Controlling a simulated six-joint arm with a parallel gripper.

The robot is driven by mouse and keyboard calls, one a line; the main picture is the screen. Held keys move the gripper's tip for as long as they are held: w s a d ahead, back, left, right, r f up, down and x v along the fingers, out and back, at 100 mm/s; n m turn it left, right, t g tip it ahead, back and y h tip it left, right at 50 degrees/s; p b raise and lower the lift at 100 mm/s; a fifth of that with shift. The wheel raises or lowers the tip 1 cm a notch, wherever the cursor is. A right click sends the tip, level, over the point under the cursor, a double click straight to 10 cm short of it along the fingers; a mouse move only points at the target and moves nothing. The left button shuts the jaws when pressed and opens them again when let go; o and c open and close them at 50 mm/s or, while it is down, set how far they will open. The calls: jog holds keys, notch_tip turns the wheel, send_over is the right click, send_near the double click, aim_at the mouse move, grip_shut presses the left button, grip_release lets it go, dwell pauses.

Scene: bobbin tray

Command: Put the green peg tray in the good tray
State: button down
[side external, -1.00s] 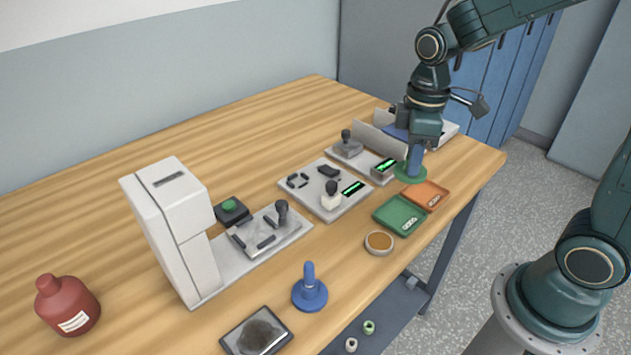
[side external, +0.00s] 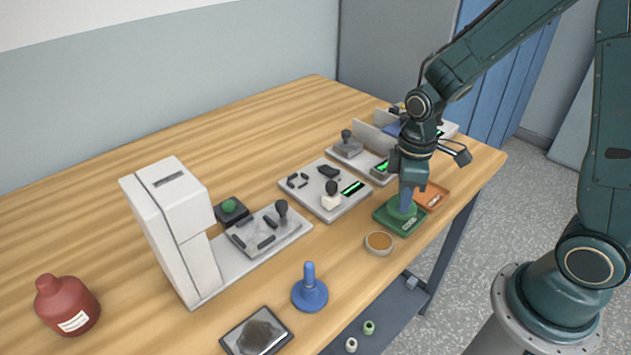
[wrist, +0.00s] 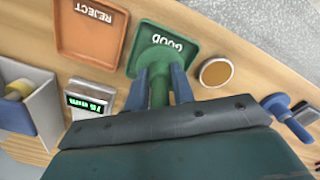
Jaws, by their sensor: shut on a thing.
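The green peg tray (wrist: 158,92) has an upright peg on a flat green base. My gripper (wrist: 160,78) is shut on its peg, with one blue finger on each side. The good tray (wrist: 143,32) is the shallow dark green square tray marked GOOD. In the side view the base of the peg tray (side external: 402,211) is over the good tray (side external: 384,217), within its rim. I cannot tell whether it touches the tray floor. My gripper (side external: 406,197) points down and hides part of the peg.
The orange reject tray (wrist: 88,30) lies beside the good tray. A round dish with a brown-orange top (side external: 380,242) is close on the other side. A blue peg tray (side external: 310,292) stands farther forward. Grey fixtures (side external: 325,190) with green displays stand behind. The table's right edge is near.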

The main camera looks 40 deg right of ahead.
jog(key=shift+f, duration=0.95)
jog(key=shift+f, duration=0.15)
jog(key=c, duration=1.2)
grip_release()
notch_tip(320, 180, up, 12)
jog(key=shift+r, duration=0.2)
jog(key=shift+s+r, duration=0.1)
